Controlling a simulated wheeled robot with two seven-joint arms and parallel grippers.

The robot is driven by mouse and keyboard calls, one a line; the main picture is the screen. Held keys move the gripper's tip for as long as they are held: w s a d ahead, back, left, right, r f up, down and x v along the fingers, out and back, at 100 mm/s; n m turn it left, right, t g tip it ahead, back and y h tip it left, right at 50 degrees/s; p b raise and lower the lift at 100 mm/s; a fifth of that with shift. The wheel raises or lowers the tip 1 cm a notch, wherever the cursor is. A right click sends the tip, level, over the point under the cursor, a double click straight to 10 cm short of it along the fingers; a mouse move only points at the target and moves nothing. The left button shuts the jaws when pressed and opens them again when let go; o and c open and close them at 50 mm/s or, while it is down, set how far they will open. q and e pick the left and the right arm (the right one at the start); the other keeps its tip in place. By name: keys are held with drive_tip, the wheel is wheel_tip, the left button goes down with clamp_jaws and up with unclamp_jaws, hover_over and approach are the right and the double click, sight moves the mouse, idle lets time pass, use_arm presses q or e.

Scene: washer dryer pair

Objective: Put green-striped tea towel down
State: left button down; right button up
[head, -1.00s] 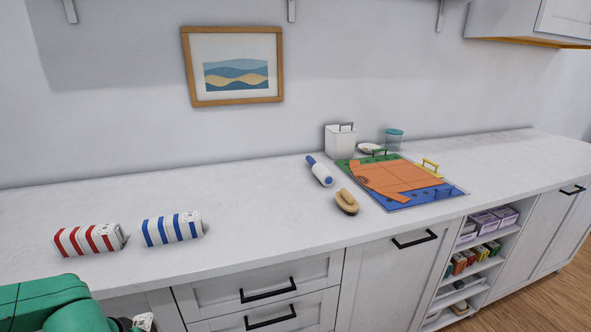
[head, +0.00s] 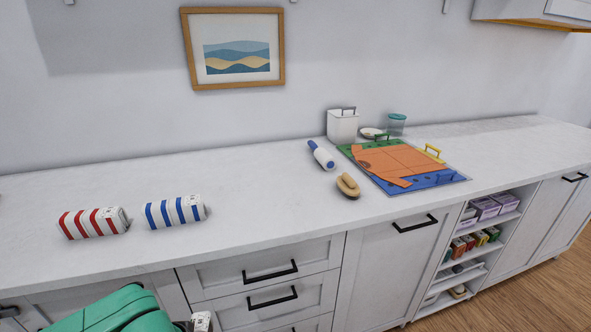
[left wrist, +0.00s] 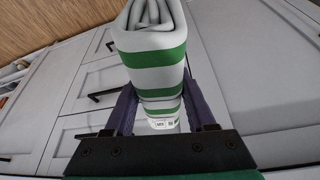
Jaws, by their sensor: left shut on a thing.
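The green-striped tea towel (left wrist: 158,55) is a folded white roll with green bands. It fills the upper middle of the left wrist view, between the fingers of my left gripper (left wrist: 160,112), which is shut on it. Cabinet fronts show behind it, so it is held in front of the cabinets. In the head view my green left arm is at the bottom left, below the counter edge, and a small white bit of the towel (head: 201,321) shows beside it. A red-striped towel (head: 93,223) and a blue-striped towel (head: 174,212) lie side by side on the counter (head: 255,205). My right gripper is not visible.
A lint roller (head: 321,155), a brush (head: 347,186), a white bin (head: 342,126), a lidded jar (head: 396,124) and a colourful board (head: 440,180) occupy the counter's right part. Counter is clear left of the red-striped towel and between the blue-striped towel and the brush.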

use_arm(q)
drive_tip(key=shift+m, duration=0.6)
drive_tip(key=d+r+p, duration=0.3)
drive_tip(key=shift+w+d+r, duration=0.1)
drive_tip(key=shift+d+r, duration=0.25)
drive_tip(key=shift+d, duration=0.05)
